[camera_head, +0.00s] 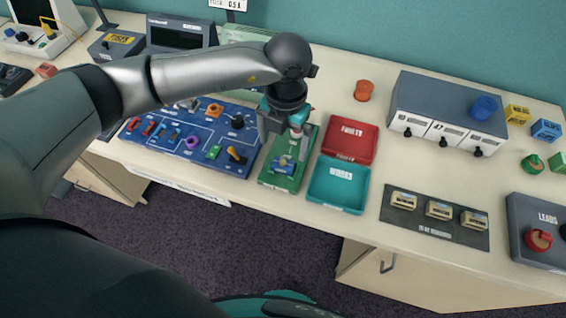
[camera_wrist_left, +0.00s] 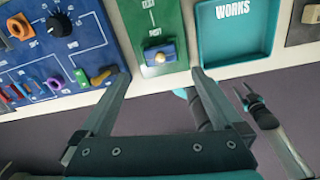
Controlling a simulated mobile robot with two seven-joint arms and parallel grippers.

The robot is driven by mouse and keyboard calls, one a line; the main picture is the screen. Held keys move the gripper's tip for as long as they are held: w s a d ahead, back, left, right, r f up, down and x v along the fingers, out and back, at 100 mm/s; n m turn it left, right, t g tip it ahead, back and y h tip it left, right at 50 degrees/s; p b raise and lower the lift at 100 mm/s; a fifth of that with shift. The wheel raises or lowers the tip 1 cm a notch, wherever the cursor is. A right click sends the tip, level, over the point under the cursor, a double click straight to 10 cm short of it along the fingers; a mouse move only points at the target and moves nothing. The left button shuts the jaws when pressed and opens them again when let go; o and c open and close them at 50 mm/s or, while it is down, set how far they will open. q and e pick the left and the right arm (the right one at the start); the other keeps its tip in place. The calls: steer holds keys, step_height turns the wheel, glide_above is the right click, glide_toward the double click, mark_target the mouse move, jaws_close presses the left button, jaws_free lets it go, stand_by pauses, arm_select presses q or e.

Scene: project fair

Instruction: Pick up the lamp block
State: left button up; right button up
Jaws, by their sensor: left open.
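A small blue and yellow block (camera_head: 284,165) sits on the near part of the green board (camera_head: 270,181). It also shows in the left wrist view (camera_wrist_left: 160,52), ahead of the fingers and between their lines. I cannot tell for sure that it is the lamp block. My left gripper (camera_head: 284,128) is open, over the far part of the green board. In the left wrist view its two fingers (camera_wrist_left: 160,75) are spread with nothing between them. Small dark prongs at the right of that view may be my right gripper (camera_wrist_left: 245,92); their state is unclear.
Left of the green board is a blue panel (camera_head: 170,148) with several coloured parts. To its right are a red tray (camera_head: 350,137) and a teal tray (camera_head: 338,185). Beige blocks (camera_head: 438,209) lie on a dark mat (camera_head: 420,233). The table's front edge is close.

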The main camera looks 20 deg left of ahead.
mark_target(284, 157)
arm_select(q)
steer(key=shift+w+f, duration=0.15)
steer(key=shift+f, duration=3.45)
steer(key=c, duration=1.5)
step_height(284, 157, up, 19)
steer(key=shift+r+p, duration=0.35)
steer(key=shift+r, duration=0.4)
steer(key=shift+r+p, duration=0.65)
steer(key=shift+r, duration=0.65)
